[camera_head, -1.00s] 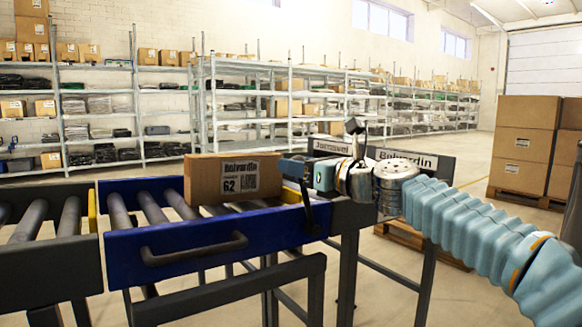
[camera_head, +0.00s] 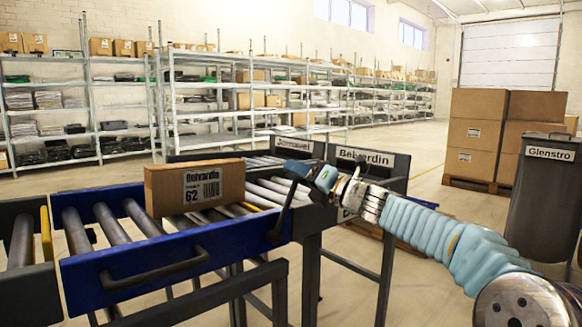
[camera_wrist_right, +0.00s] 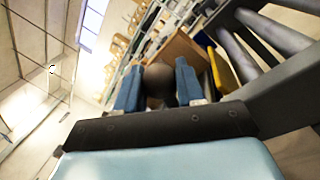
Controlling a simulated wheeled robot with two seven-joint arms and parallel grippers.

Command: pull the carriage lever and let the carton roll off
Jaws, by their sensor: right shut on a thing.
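The brown carton (camera_head: 195,187), labelled Belvardin 62, rests upright on the rollers of the blue carriage (camera_head: 170,258). The dark carriage lever (camera_head: 284,213) rises at the carriage's right end and leans right at its top. My right gripper (camera_head: 302,178) reaches it from the right and is shut on its top. In the right wrist view, the lever's round dark knob (camera_wrist_right: 158,82) sits between the blue fingers of my right gripper (camera_wrist_right: 158,85). The carton (camera_wrist_right: 190,50) shows behind it. My left gripper is not in view.
A roller lane (camera_head: 268,190) lies behind the carton, with the Belvardin sign (camera_head: 372,161) at its right and the Jomavel sign (camera_head: 295,145) further back. Another roller section (camera_head: 22,243) is at the left. A Glenstro-labelled grey bin (camera_head: 545,205) and stacked cartons (camera_head: 475,133) stand at right.

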